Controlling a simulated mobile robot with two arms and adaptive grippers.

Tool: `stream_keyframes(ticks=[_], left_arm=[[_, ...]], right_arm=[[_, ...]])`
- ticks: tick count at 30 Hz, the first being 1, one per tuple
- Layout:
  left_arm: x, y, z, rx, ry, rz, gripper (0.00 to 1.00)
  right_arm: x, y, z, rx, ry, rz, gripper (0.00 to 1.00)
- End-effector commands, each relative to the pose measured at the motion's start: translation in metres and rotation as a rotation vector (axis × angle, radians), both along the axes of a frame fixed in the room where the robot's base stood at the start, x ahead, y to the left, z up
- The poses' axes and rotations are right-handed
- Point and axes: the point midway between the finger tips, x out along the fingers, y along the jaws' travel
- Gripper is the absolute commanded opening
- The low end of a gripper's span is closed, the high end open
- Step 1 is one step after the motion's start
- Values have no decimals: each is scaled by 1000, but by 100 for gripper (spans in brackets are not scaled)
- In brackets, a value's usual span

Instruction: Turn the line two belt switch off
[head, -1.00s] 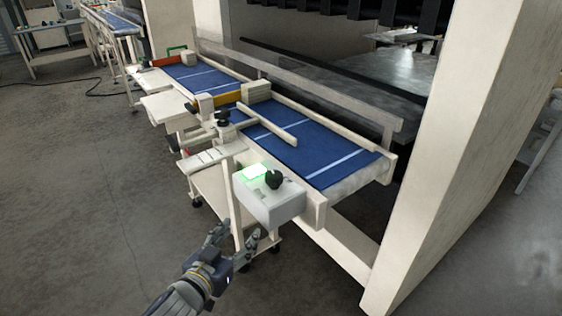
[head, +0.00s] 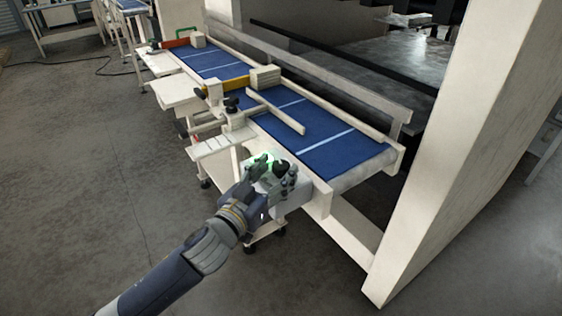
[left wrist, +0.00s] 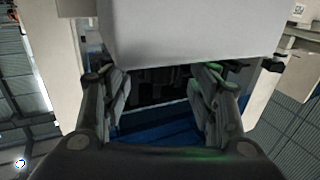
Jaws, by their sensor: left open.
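The switch box (head: 296,203) is a pale grey box at the near end of the blue belt. A lit green panel (head: 263,158) and a black knob (head: 282,166) are on its top. My left gripper (head: 275,174) is at the box in the head view, its fingers apart around or in front of the knob; contact cannot be told. It covers much of the box top. In the left wrist view the open left gripper (left wrist: 163,88) has the pale box (left wrist: 190,28) large above the fingers. The knob's pointing direction is unclear. My right gripper is out of view.
The blue belt (head: 318,148) runs away to the upper left, with pale side rails. A thick pale post (head: 465,140) stands close on the right. A wheeled cart frame is under the belt. Open floor (head: 90,200) lies on the left.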

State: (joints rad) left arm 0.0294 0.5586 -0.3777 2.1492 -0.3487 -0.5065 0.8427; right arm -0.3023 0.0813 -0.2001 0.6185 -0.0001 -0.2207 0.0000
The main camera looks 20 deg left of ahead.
Motion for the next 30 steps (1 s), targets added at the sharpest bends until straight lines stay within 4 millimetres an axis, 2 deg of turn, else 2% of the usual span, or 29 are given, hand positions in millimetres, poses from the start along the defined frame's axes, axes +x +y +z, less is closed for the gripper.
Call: stream_keyframes(ticks=[3, 6, 17, 23, 30], left_arm=[[15, -4, 2, -2, -1, 0, 55], [23, -5, 1, -1, -1, 0, 55], [27, -7, 0, -1, 0, -1, 55], [27, -6, 0, -1, 0, 0, 9], [27, -6, 0, 0, 0, -7, 9]], right_arm=[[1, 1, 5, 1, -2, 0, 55], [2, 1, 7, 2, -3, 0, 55], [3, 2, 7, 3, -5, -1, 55], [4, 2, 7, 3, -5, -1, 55], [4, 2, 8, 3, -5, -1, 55]])
